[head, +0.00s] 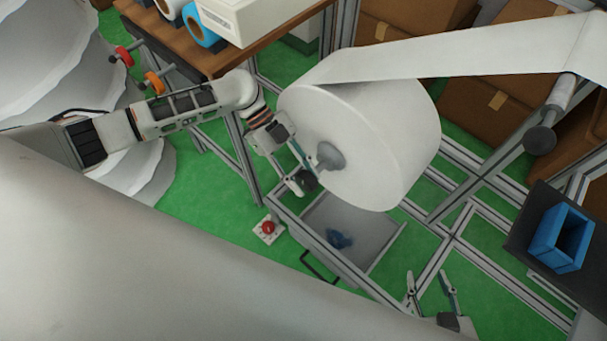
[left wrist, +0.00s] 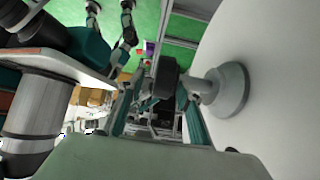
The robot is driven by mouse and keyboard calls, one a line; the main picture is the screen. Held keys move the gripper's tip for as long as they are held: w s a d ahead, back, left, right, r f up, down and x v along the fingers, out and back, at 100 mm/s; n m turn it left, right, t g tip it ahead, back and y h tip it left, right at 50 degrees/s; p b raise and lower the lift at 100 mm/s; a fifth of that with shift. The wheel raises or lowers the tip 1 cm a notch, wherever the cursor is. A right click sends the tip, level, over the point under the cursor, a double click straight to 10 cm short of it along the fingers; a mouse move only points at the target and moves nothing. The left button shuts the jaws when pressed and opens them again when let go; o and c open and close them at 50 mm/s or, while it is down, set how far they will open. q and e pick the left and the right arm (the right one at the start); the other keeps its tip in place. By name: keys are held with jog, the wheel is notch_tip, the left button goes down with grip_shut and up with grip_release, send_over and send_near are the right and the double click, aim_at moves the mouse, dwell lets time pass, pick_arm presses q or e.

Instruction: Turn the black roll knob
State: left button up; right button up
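The black roll knob (head: 307,181) sits on the end of the grey hub (head: 330,156) of a large white roll (head: 390,130). In the left wrist view the black knob (left wrist: 165,77) stands out from the grey hub (left wrist: 232,88). My left gripper (head: 301,174) is at the knob, with its fingers on either side of it. In the left wrist view, gaps show between the fingers and the knob, so it looks open; contact is not clear. My right gripper (head: 430,285) is open and empty at the lower right, well away from the knob.
A grey drawer (head: 375,235) with a blue item (head: 339,239) lies below the roll. A red button (head: 268,227) is beside it. A blue bin (head: 562,238) stands at the right. A wooden table (head: 220,62) is at the upper left. Metal frame bars surround the roll.

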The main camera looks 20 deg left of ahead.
aim_at(303, 175)
pick_arm(q)
jog(key=shift+w+r, duration=0.15)
jog(key=shift+r, duration=0.35)
notch_tip(303, 175, up, 9)
dwell(0.5)
